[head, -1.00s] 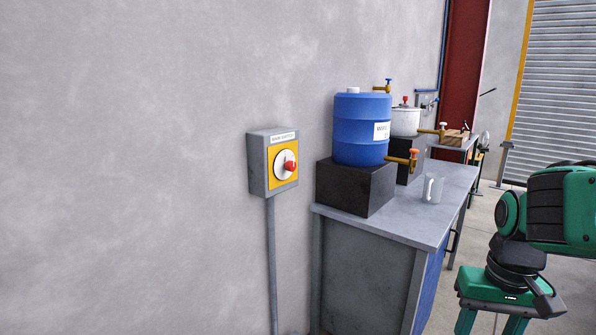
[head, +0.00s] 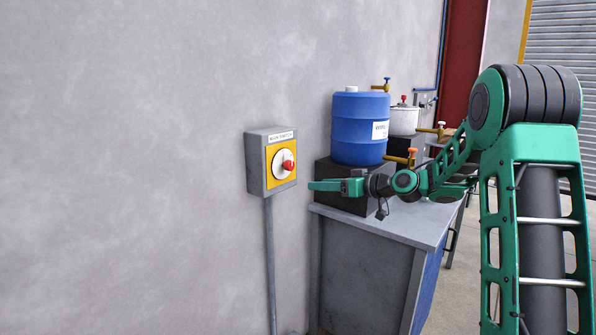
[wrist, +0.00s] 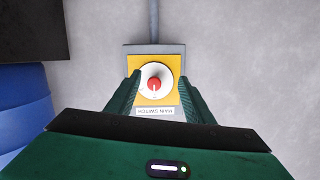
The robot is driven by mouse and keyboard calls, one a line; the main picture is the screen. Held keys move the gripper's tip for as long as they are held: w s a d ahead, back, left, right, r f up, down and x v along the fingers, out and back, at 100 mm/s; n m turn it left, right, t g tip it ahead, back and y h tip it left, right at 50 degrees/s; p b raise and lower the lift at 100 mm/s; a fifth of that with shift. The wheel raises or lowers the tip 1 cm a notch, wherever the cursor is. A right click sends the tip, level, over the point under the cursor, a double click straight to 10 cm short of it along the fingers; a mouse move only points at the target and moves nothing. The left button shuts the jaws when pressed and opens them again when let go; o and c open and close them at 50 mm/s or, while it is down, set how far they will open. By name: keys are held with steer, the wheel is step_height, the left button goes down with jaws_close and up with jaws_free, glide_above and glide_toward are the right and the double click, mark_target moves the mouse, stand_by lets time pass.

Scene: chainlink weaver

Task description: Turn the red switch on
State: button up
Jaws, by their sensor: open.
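The red switch (head: 288,165) is a red knob on a round white dial with a yellow plate, on a grey box (head: 256,165) fixed to the wall. The box carries a "MAIN SWITCH" label. My gripper (head: 312,186) is to the right of the knob in the head view and apart from it. In the wrist view the red knob (wrist: 154,84) shows between the two green fingers of my gripper (wrist: 155,85), which are open and empty. The box appears upside down there, and the fingers do not visibly touch the knob.
A grey workbench (head: 400,224) stands right of the switch. On it are a black block (head: 338,180) with a blue barrel (head: 358,128), and a white pot (head: 405,121) farther back. A grey conduit (head: 270,260) runs down from the box. The wall at left is clear.

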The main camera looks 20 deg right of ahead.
mark_target(292, 166)
steer(key=shift+t+y, duration=0.8)
steer(key=shift+t, duration=0.1)
steer(key=w+a+r, duration=0.1)
steer(key=w+a, duration=0.1)
steer(key=w, duration=0.1)
steer(key=w+a, duration=0.2)
steer(key=w, duration=0.2)
steer(key=w+a+r, duration=0.1)
steer(key=w+a, duration=0.1)
steer(key=w, duration=0.2)
steer(key=shift+a+r, duration=0.1)
steer(key=shift+r, duration=0.25)
